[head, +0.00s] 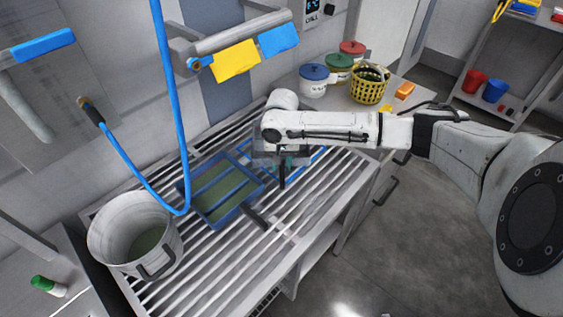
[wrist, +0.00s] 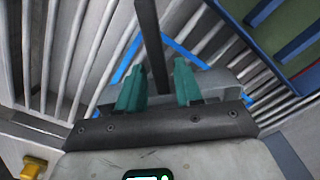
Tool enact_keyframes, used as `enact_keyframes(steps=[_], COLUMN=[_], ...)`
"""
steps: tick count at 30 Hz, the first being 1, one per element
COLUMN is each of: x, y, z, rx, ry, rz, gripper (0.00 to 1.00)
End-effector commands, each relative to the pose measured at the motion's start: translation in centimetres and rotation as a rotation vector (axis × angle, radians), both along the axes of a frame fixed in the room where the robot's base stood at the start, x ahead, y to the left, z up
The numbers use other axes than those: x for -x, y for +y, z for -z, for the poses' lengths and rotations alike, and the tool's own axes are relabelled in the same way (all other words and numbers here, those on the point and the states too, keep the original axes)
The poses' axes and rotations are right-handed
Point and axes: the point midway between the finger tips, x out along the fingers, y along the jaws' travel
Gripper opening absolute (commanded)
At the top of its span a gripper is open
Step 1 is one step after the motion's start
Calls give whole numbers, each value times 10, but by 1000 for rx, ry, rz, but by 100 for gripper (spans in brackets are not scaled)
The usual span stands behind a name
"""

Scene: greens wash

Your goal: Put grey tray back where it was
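The grey tray (head: 272,148) is mostly hidden under my arm in the head view, over the slatted bench near a blue outline (head: 312,162). A dark handle (head: 282,177) sticks out from it toward the front. In the wrist view a grey edge (wrist: 222,82) shows behind my fingers, with blue outline strips (wrist: 182,52) around it. My gripper (wrist: 159,68) has two teal fingers, spread apart. The dark bar of the handle (wrist: 150,35) runs between them, with a small gap seen on each side. Whether the tray touches the slats is hidden.
A blue tray with green contents (head: 222,190) and a dark handle lies just left. A metal pot (head: 130,230) stands at the bench's left end. A blue hose (head: 168,100) hangs over the bench. Lidded tubs (head: 338,68) and a yellow basket (head: 369,85) stand behind. The bench front is clear.

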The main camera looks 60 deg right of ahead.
Motion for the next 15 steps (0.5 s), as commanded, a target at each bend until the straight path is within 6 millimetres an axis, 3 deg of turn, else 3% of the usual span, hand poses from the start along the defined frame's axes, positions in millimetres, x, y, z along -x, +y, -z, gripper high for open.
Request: enact_keyframes(steps=[10, 15], x=[0, -1], y=[0, 0], z=[-2, -20], rx=[1, -1], ry=[-1, -3], rz=[0, 1], gripper=[42, 42])
